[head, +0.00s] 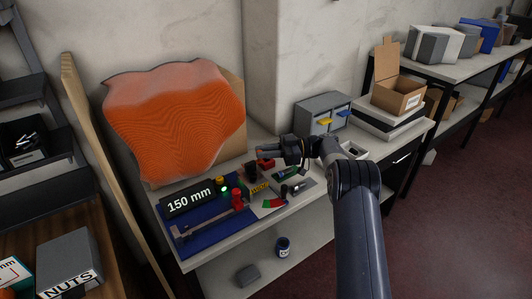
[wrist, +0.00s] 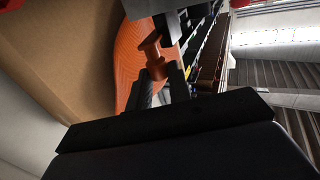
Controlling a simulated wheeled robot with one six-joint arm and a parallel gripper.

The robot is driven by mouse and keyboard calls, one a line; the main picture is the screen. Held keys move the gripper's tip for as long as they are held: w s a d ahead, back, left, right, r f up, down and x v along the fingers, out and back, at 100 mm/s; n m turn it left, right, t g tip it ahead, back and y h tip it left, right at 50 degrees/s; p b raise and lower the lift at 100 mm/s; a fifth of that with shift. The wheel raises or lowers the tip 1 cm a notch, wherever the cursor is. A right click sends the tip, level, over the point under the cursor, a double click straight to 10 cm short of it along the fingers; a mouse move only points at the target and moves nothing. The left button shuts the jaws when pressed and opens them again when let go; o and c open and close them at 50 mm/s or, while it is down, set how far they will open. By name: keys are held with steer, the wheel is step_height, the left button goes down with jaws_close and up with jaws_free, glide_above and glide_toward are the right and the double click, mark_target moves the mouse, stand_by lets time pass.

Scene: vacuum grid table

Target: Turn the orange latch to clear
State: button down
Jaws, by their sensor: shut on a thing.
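The orange latch (wrist: 152,52) shows in the wrist view as a small spool-shaped piece just beyond my fingertips. My gripper (wrist: 160,79) is shut on its near end, with one dark finger on each side. In the head view my gripper (head: 271,154) reaches in from the right over the table, low above its back middle. A small red-orange piece (head: 264,163) shows just under its tip there. The latch's mount is largely hidden by my gripper, and I cannot tell which way the latch is turned.
A blue mat (head: 217,239) with a caliper and a "150 mm" display (head: 189,200) lies at the table's left. Red and yellow knobs and small tools crowd the middle. A large orange wavy sheet (head: 175,115) stands behind. A grey drawer box (head: 322,110) stands at the back right.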

steer(key=shift+w+a+r+n+g, duration=0.1)
steer(key=shift+w+a+n+g, duration=0.15)
steer(key=shift+n+g, duration=0.35)
steer(key=c, duration=1.3)
jaws_free()
steer(key=shift+d, duration=0.1)
